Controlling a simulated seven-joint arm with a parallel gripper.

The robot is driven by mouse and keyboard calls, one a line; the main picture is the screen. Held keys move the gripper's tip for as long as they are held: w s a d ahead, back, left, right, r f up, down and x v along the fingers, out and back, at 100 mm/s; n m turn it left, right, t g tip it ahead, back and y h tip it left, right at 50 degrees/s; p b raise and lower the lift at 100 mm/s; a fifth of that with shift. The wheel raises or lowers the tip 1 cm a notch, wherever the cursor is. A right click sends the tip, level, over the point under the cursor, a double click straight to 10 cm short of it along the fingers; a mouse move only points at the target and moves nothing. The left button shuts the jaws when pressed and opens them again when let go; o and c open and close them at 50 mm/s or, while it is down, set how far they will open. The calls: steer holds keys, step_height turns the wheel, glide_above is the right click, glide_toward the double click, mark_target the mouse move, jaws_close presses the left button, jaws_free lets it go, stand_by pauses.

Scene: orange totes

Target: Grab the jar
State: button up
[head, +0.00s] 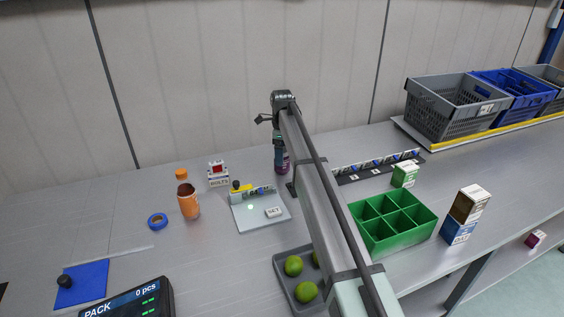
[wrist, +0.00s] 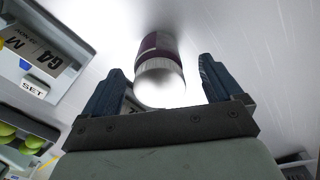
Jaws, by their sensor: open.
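The jar (wrist: 160,62) is dark purple with a pale round end towards the camera, seen in the wrist view between the two blue fingers. My gripper (wrist: 161,66) is open, with a visible gap on each side of the jar. In the head view the jar (head: 283,163) shows as a small purple piece by the gripper (head: 278,145), near the back of the table. My own arm hides part of it there. I cannot tell how deep the jar sits between the fingers.
A dark tray (head: 283,267) of green balls is in front. A green divided bin (head: 402,240) and small boxes (head: 468,205) stand right. The wall is close behind.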

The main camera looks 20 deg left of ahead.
step_height(320, 180, down, 4)
steer(key=shift+d+r, duration=0.1)
steer(key=shift+r, duration=0.1)
steer(key=c, duration=1.4)
steer(key=shift+r, duration=0.1)
